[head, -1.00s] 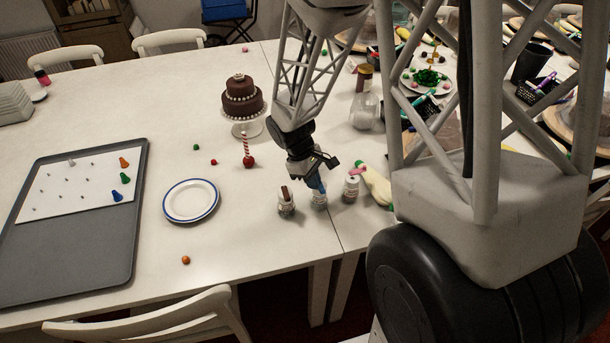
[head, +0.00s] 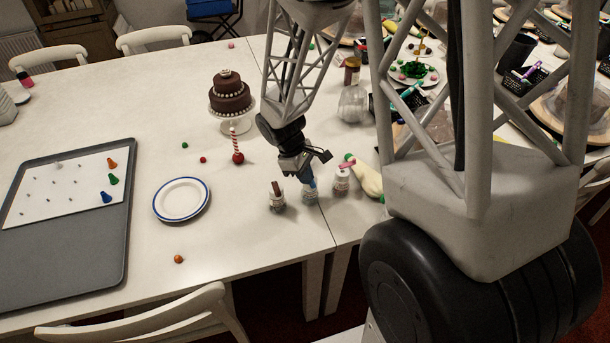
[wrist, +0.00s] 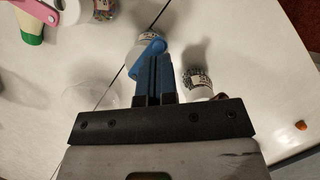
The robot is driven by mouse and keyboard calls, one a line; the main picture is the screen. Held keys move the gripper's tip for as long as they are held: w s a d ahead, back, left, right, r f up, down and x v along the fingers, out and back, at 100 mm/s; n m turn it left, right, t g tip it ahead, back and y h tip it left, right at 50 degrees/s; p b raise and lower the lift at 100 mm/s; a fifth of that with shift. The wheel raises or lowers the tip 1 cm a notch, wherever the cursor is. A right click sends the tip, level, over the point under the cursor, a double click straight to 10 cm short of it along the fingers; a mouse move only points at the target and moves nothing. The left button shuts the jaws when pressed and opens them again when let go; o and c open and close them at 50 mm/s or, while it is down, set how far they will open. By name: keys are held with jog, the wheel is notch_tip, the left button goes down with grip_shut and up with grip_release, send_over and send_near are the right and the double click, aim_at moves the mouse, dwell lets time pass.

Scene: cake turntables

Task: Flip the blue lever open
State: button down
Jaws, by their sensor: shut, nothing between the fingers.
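The blue lever (wrist: 148,50) sits on the middle of a row of three small jars, on a white jar (head: 310,198). In the wrist view the lever lies across the jar top, slanting. My gripper (head: 309,184) points down over this jar. Its blue fingers, also in the wrist view (wrist: 155,70), are shut together and empty. Their tips are right at the lever's near side; I cannot tell if they touch. The fingers hide part of the lever and jar in both views.
A jar with a brown lever (head: 277,198) stands left and a jar with a pink lever (head: 341,183) right, both close. A pale bottle (head: 367,178) lies farther right. A plate (head: 182,200), tray (head: 75,250) and chocolate cake (head: 230,95) stand left.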

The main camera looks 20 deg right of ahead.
jog(key=shift+s+d+n, duration=0.1)
jog(key=shift+d+n, duration=0.05)
jog(key=shift+n, duration=0.45)
jog(key=shift+s+d+n+t+h, duration=0.15)
jog(key=shift+d+n+t, duration=0.1)
jog(key=shift+n, duration=0.35)
jog(key=shift+d+n+t+h, duration=0.15)
jog(key=shift+n+t, duration=0.1)
jog(key=shift+n, duration=0.35)
jog(key=n, duration=0.2)
jog(key=d+n+t, duration=0.1)
jog(key=shift+n, duration=0.4)
jog(key=n+t, duration=0.1)
jog(key=d+n, duration=0.1)
jog(key=n, duration=0.1)
jog(key=n+t, duration=0.1)
jog(key=n, duration=0.1)
jog(key=shift+w+d+t, duration=0.25)
jog(key=shift+t, duration=0.05)
jog(key=n, duration=0.3)
jog(key=shift+w+d+t, duration=0.3)
jog(key=shift+t, duration=0.1)
jog(key=shift+w+d, duration=0.1)
jog(key=shift+w, duration=0.25)
jog(key=shift+w+a, duration=0.3)
jog(key=shift+a, duration=0.35)
